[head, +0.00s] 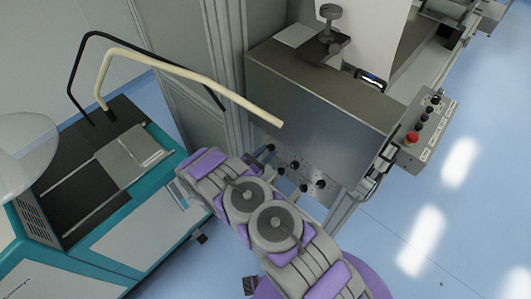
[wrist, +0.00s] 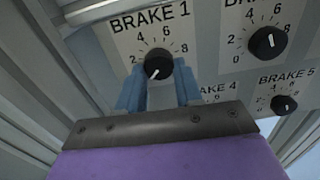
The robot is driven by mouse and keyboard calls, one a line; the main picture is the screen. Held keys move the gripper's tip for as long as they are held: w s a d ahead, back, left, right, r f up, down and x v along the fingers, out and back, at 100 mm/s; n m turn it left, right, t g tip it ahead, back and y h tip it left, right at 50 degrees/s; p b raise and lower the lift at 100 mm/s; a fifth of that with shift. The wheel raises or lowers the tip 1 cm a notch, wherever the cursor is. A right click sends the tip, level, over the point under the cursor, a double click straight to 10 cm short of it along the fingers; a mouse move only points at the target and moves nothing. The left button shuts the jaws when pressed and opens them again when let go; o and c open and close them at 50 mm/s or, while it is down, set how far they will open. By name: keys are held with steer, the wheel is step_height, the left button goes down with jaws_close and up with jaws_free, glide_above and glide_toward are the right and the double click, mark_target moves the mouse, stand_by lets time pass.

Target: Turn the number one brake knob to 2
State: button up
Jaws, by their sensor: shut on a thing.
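The number one brake knob (wrist: 158,66) is a round black knob with a white pointer line, under the label BRAKE 1 in the wrist view. Its pointer aims down and slightly left, below the printed 2. The 4, 6 and 8 show around its top. My gripper (wrist: 159,74) has its blue fingers on either side of the knob, shut on it. The fingers cover part of the lower dial. In the head view my arm reaches to the knob panel, and I cannot make out the fingertips there.
Another black knob (wrist: 267,43) sits right of BRAKE 1, and the BRAKE 5 knob (wrist: 284,104) lower right. The BRAKE 4 label is partly hidden. In the head view, a cream bent tube (head: 190,75) passes above the panel, and a control box (head: 426,130) with a red button stands right.

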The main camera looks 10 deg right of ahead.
steer(key=shift+m+p, duration=0.4)
steer(key=shift+m, duration=0.5)
steer(key=m, duration=0.2)
steer(key=shift+a+f+m, duration=0.1)
steer(key=shift+m, duration=0.3)
steer(key=m+b, duration=0.1)
steer(key=m, duration=0.2)
steer(key=shift+w, duration=0.1)
steer(key=shift+m+b, duration=0.6)
steer(key=shift+m, duration=0.6)
steer(key=shift+a, duration=0.1)
steer(key=o, duration=1)
steer(key=shift+o, duration=0.2)
steer(key=p+v, duration=0.3)
steer(key=v, duration=1.4)
steer(key=shift+a, duration=0.2)
